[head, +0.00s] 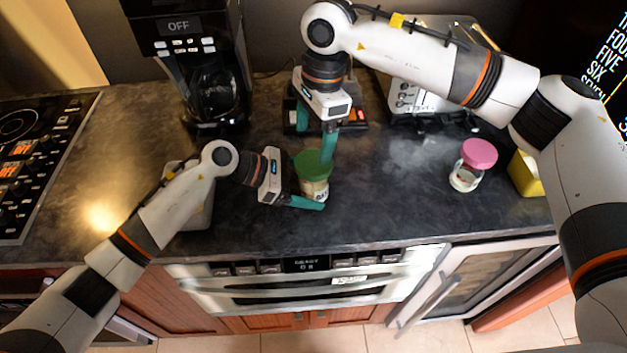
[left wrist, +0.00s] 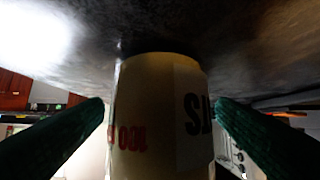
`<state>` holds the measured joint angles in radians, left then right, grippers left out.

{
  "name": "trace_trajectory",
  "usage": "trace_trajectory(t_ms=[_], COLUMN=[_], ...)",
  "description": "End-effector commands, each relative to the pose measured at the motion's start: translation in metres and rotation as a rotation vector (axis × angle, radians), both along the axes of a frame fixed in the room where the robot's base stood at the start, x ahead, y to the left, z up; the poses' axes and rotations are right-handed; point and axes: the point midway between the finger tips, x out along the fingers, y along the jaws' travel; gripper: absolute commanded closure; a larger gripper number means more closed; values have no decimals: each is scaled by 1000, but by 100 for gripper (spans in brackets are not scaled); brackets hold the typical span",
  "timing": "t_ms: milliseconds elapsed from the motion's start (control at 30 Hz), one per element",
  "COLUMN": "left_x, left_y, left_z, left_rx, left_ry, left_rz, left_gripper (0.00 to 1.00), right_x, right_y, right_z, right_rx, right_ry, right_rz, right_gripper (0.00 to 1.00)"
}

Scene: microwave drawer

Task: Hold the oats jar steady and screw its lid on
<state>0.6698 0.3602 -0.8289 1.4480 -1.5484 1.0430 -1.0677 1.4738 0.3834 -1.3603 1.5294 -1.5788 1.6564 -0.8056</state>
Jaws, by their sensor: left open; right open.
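The oats jar (head: 316,191) stands upright on the dark counter with a green lid (head: 312,164) on top; I cannot tell if the lid is screwed down. My left gripper (head: 311,198) is open low around the jar. One teal finger passes in front of the jar; the other is hidden behind it in the head view. In the left wrist view the jar (left wrist: 150,125) sits between both fingers, with a small gap at the left one. My right gripper (head: 316,146) is open, pointing down from above. One fingertip is beside the lid's right edge, the other partly hidden behind the lid.
A coffee maker (head: 197,75) stands at the back left, a silver appliance (head: 428,95) at the back right. A pink-lidded jar (head: 470,170) and yellow box (head: 524,174) are to the right. The counter (head: 400,205) right of the oats jar is clear.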

Motion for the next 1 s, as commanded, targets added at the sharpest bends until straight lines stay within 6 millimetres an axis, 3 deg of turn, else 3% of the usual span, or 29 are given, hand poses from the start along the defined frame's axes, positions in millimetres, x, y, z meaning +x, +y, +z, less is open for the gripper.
trace_trajectory(t_ms=[267,700,1000], left_x=[1,1,0], left_y=[18,93,106], left_z=[9,50,58], left_rx=[1,2,-1], left_ry=[-1,0,-1], left_rz=[3,1,0], left_gripper=[19,19,19], right_x=[0,0,0], right_y=[0,0,0], right_z=[0,0,0], right_rx=[0,0,0], right_ry=[0,0,0], right_rz=[0,0,0], right_gripper=[22,22,22])
